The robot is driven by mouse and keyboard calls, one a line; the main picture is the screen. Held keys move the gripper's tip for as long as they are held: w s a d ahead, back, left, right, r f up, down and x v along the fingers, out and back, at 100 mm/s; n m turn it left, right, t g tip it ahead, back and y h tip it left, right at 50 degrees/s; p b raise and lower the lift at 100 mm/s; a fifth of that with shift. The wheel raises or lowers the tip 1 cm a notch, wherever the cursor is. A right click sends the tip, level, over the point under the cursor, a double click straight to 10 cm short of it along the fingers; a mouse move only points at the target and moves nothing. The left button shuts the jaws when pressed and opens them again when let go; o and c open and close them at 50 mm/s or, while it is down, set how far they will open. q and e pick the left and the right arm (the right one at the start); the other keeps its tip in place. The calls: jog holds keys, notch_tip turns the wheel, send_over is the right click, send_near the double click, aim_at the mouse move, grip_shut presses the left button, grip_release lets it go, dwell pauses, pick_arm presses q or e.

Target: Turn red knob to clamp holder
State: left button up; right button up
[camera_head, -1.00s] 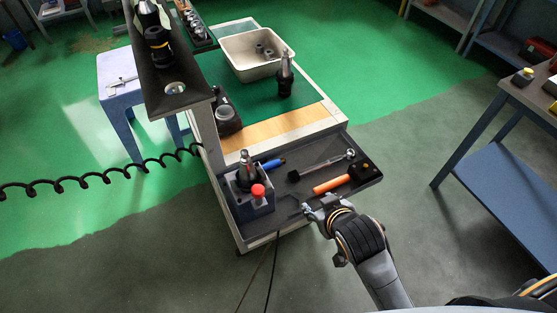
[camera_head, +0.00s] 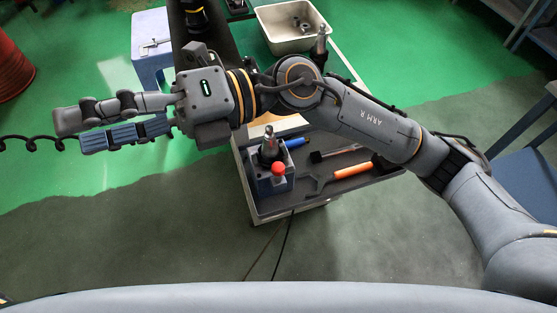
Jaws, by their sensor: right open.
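The red knob (camera_head: 278,168) sticks up from the front of a blue-grey clamping block (camera_head: 272,186) on the cart's low dark tray. A metal tool holder (camera_head: 268,145) stands upright in the block, just behind the knob. My right gripper (camera_head: 78,131) is open and empty, its fingers pointing left, well to the left of the block and apart from it. My right arm reaches across above the cart and hides much of its top. My left gripper is not in view.
The tray (camera_head: 285,210) also carries a blue-handled tool (camera_head: 296,142), an orange-handled tool (camera_head: 352,171) and a grey forked piece (camera_head: 318,183). Behind are a pale bin (camera_head: 283,45), a dark upright shelf (camera_head: 205,45) and a blue-white stool (camera_head: 150,30). A coiled black cable (camera_head: 30,144) hangs left.

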notch_tip(320, 180, down, 6)
jog(key=s+n+h, duration=0.1)
jog(key=n+h, duration=0.2)
jog(key=h, duration=0.2)
jog(key=t+h, duration=0.8)
jog(key=h, duration=0.5)
send_over(278, 167)
notch_tip(278, 167, down, 11)
notch_tip(278, 167, down, 12)
jog(key=p, duration=0.5)
jog(key=shift+f, duration=0.55)
jog(key=shift+c, duration=0.4)
grip_shut()
